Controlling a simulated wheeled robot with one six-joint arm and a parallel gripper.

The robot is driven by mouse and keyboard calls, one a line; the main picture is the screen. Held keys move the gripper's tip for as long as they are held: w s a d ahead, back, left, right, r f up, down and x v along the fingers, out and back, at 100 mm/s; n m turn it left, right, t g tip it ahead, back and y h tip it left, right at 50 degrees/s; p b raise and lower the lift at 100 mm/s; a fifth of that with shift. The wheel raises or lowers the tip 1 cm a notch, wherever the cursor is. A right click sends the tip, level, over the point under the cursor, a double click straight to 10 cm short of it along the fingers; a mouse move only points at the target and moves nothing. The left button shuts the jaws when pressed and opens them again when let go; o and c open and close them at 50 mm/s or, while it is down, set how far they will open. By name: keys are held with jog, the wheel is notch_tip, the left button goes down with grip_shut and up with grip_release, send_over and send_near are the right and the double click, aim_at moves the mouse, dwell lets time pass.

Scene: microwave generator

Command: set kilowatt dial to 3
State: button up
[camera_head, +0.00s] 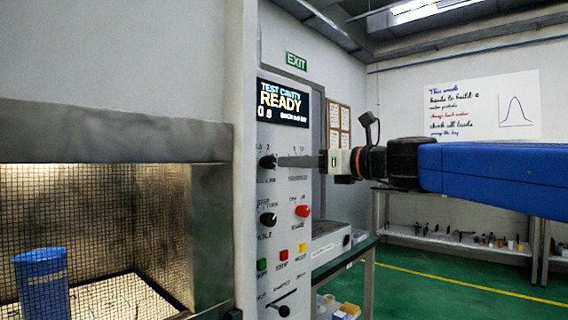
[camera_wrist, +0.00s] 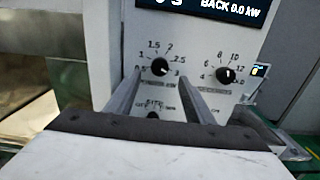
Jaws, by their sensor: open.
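The kilowatt dial (camera_wrist: 160,67) is a black round knob on the pale panel, with a scale from about 0.5 to 3 around it. A small light mark shows toward its lower right, on the side of the 3, but the exact setting is hard to read. It also shows in the head view as the upper-left black knob (camera_head: 268,162). My gripper (camera_wrist: 158,75) is open, with one finger on each side of this dial; contact cannot be told. In the head view my gripper (camera_head: 283,161) reaches in from the right, its tips close to the knob.
A second black dial (camera_wrist: 226,75), marked 4 to 12, sits right of the right finger. Below are a black knob (camera_head: 268,219), a red knob (camera_head: 303,211) and coloured buttons. A display (camera_head: 283,103) reads READY. A meshed cavity with a blue canister (camera_head: 43,284) is left.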

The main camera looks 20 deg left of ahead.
jog(key=v, duration=0.9)
jog(key=shift+d, duration=0.2)
jog(key=shift+s, duration=0.1)
jog(key=s+d+f+n+h, duration=0.5)
jog(key=s+d+f+n, duration=0.2)
jog(key=d+f, duration=0.6)
jog(key=s+d+f+n+g+h, duration=0.1)
jog(key=s+d+f+n+h, duration=0.5)
jog(key=d+f, duration=0.7)
jog(key=s+d+f+n+g+h, duration=0.1)
jog(key=s+d+f+n+h, duration=0.4)
jog(key=f, duration=1.8)
jog(key=s+d+n, duration=0.4)
jog(key=s+d, duration=0.1)
jog(key=d, duration=0.3)
jog(key=shift+n+h, duration=0.3)
jog(key=shift+s+d, duration=0.1)
